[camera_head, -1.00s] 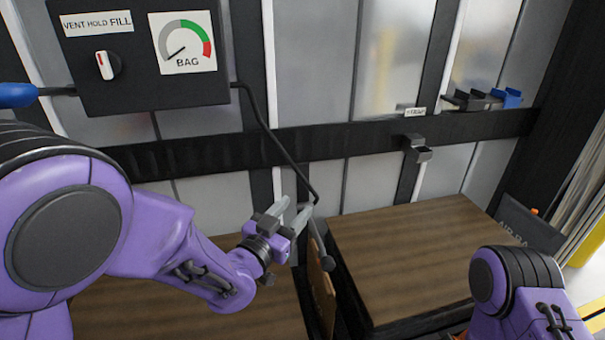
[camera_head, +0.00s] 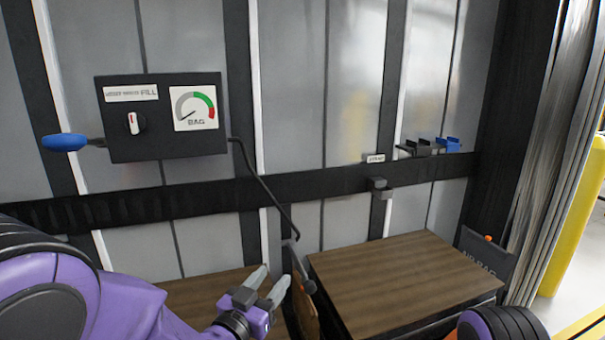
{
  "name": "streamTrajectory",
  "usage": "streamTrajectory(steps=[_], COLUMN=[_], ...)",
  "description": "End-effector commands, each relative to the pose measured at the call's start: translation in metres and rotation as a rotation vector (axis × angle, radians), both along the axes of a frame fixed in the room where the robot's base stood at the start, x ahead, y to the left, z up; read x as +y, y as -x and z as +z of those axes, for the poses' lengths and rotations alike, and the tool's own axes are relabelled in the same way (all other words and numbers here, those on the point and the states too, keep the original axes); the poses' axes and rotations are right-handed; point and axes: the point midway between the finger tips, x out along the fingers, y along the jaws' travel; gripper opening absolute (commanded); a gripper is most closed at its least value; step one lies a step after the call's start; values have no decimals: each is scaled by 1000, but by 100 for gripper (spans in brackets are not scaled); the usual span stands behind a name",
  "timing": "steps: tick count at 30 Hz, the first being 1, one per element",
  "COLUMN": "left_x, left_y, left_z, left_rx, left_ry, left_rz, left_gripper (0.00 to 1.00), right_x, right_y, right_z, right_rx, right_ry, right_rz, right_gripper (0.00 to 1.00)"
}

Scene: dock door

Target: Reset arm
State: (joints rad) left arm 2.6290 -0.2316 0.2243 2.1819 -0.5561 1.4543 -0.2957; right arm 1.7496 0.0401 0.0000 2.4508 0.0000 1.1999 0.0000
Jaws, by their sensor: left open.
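My left gripper (camera_head: 268,287) is open at the lower middle, its two pale fingers pointing up and right. Nothing shows between the fingers. It is just left of the dark hose nozzle (camera_head: 309,287) that hangs in the gap between two brown wooden-topped boxes; I cannot tell whether they touch. My left arm comes in purple from the lower left. Only a dark and purple part of my right arm shows at the bottom right edge; its gripper is out of view.
A black control box (camera_head: 160,148) with knob, gauge and blue handle (camera_head: 64,142) is on the wall, its black hose (camera_head: 262,180) running down. The right box (camera_head: 405,280) has a clear top. A dark bag (camera_head: 485,262) stands at its right. Small holders (camera_head: 420,148) sit on the black rail.

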Motion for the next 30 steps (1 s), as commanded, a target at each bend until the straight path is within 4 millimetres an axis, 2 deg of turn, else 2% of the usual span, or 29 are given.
streamTrajectory(steps=[5,10,14,17,19,20,23,24,26,27,30], left_x=[29,56,82,105,123,131,163,177,195,206,225], left_y=[1,7,20,37,55,65,113,139,180,208,273], left_z=[-22,-58,-99,-138,-170,-186,-243,-267,-298,-316,-348], left_rx=[101,216,335,444,534,579,749,823,932,999,1139], left_ry=[49,94,129,154,169,174,186,184,173,160,114], left_rz=[98,189,281,366,436,470,607,668,758,812,913], left_gripper=[48,48,48,48,48,48,48,48,48,48,48], right_x=[0,0,0,0,0,0,0,0,0,0,0], right_y=[-1,-1,-1,-1,-1,-1,-1,-1,-1,-1,-1], right_z=[0,0,0,0,0,0,0,0,0,0,0], right_rx=[-2,-2,-1,-1,-1,-1,-1,-1,-1,-1,-1], right_ry=[0,0,0,0,0,0,0,0,0,0,0], right_rz=[0,1,0,0,0,0,0,0,0,0,0], right_gripper=[43,43,43,43,43,43,43,43,43,43,43])
